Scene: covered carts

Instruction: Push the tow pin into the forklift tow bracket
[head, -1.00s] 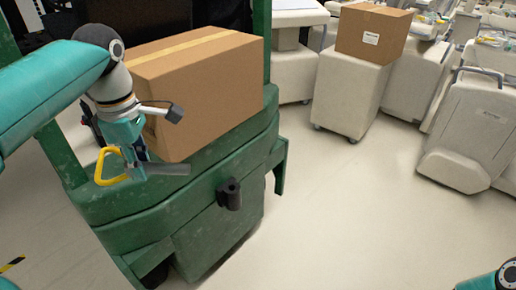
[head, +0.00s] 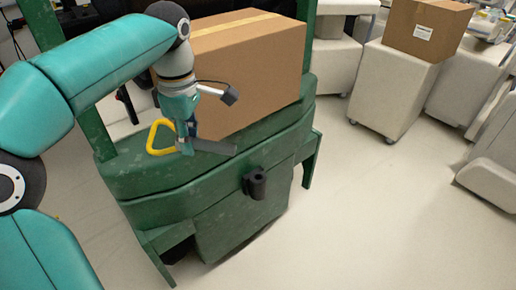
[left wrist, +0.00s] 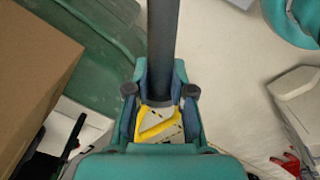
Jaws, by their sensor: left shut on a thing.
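The tow pin is a dark grey rod (head: 215,147) with a yellow loop handle (head: 160,138). My left gripper (head: 188,142) is shut on it near the handle end. The rod lies nearly level in the head view, its free end pointing right. In the left wrist view the rod (left wrist: 162,45) runs up from between the fingers, with the yellow handle (left wrist: 157,124) below. The forklift tow bracket (head: 255,183) is a small black fitting on the green forklift's rear. The pin's free end shows above and slightly left of it, apart from it. My right gripper is out of view.
A large cardboard box (head: 250,65) sits on the green forklift (head: 170,195), right behind my left gripper. Pale covered carts (head: 395,90) stand at the back right, one carrying a smaller box (head: 428,28). The floor right of the forklift is clear.

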